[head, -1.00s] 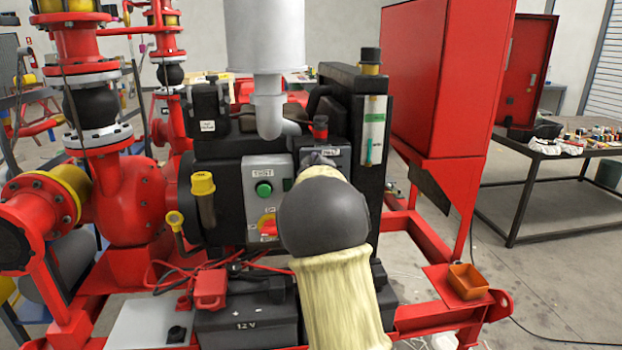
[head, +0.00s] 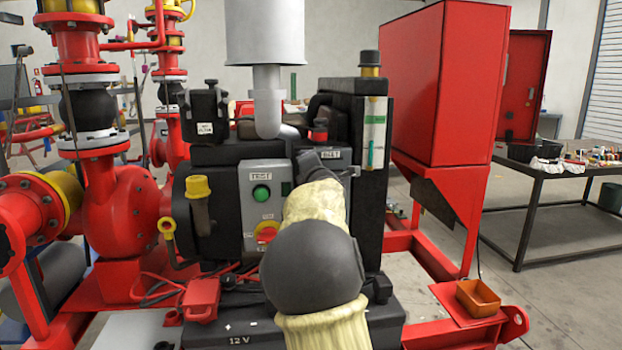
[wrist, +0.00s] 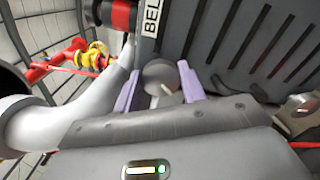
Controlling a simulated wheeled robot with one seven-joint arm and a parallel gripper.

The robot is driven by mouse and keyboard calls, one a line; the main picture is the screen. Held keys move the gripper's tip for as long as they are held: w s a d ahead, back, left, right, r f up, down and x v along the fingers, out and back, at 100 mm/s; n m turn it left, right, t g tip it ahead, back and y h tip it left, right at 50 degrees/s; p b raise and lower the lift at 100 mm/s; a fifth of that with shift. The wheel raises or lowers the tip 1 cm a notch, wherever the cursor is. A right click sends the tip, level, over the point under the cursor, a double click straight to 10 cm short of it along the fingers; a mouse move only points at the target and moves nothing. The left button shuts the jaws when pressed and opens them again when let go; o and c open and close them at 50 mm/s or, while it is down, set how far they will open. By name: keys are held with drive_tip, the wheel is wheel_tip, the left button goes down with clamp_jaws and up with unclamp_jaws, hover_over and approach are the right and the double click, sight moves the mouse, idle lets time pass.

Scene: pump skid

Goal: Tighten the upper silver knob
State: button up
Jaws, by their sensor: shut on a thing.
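The silver knob (wrist: 160,74) shows in the wrist view as a round grey head with a light pointed bar, below the BELT label. My gripper (wrist: 161,88) has its two pale purple fingers on either side of the knob, shut on it. There the knob is hidden behind my gripper and arm.
A grey panel (head: 256,222) with a green TEST button stands left of my arm. A silver exhaust pipe (head: 268,105) rises above. In the wrist view a ribbed dark housing (wrist: 255,45) lies close to the right finger. A red cabinet (head: 440,85) stands right.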

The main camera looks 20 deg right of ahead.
drive_tip(key=shift+a+n+b, duration=0.1)
drive_tip(key=shift+n+b, duration=1.75)
drive_tip(key=shift+n, duration=1.35)
drive_tip(key=o, duration=1)
drive_tip(key=shift+c, duration=0.2)
drive_tip(key=shift+s, duration=0.1)
